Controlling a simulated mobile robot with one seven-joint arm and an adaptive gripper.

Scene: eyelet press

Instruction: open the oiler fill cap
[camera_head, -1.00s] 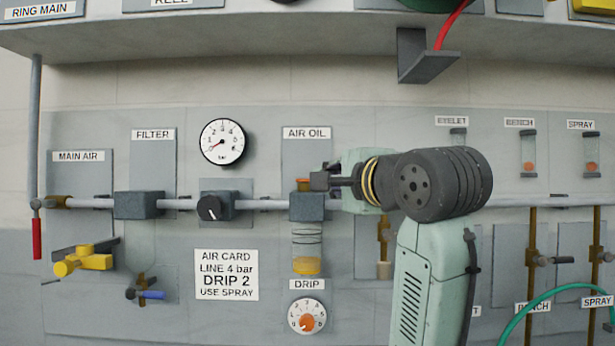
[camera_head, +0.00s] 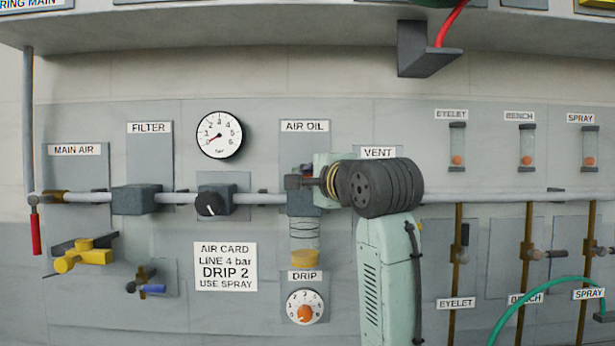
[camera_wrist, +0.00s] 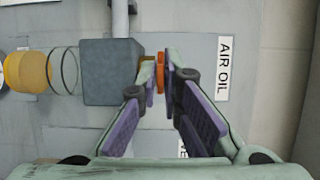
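The oiler under the AIR OIL label (camera_head: 305,126) has a dark block (camera_head: 303,207) and a clear bowl with amber oil (camera_head: 305,258). The oiler block (camera_wrist: 110,72) is left of the fingers. The fingers are close to the cap; whether both touch it is unclear.
The pressure gauge (camera_head: 220,135), regulator knob (camera_head: 209,204) and filter block (camera_head: 135,200) are left of the oiler. The drip dial (camera_head: 305,307) is below it. A grey bracket with a red hose (camera_head: 425,62) hangs above right. The air pipe (camera_head: 480,197) runs across.

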